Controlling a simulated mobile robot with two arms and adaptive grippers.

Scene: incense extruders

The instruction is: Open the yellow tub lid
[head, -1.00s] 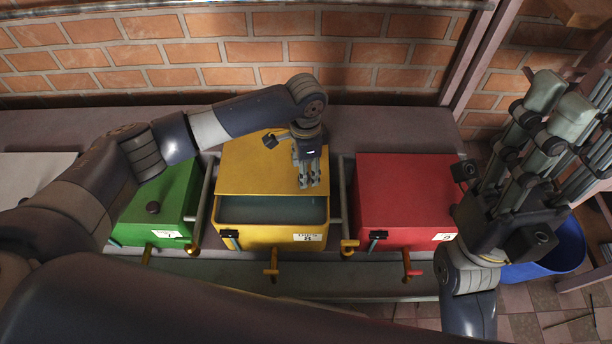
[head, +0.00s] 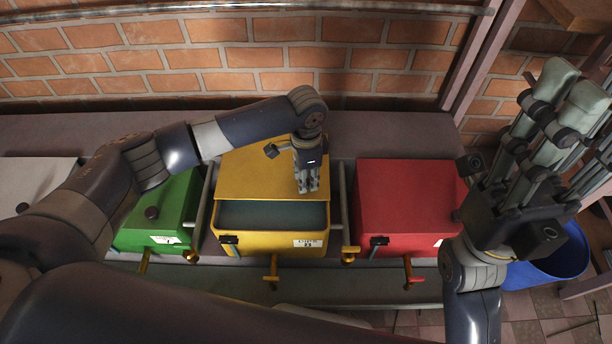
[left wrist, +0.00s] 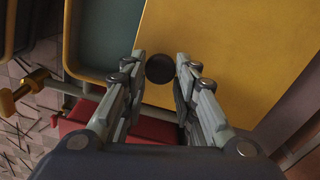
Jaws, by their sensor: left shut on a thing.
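The yellow tub (head: 270,237) stands in the middle of a row. Its yellow lid (head: 255,172) sits back from the tub's front, leaving the front part of the grey-green interior (head: 270,214) uncovered. My left gripper (head: 308,190) comes down over the lid near its right front edge. In the left wrist view a dark round knob (left wrist: 160,68) on the yellow lid (left wrist: 225,50) lies between the fingertips (left wrist: 160,70), and the gripper is shut on it. My right gripper (head: 568,85) is raised at the right, empty, fingers apart.
A green tub (head: 160,210) stands to the left and a red tub (head: 405,200) to the right, both covered. Gold taps (head: 272,270) stick out in front. A brick wall (head: 250,55) is behind. A blue bin (head: 560,262) stands at lower right.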

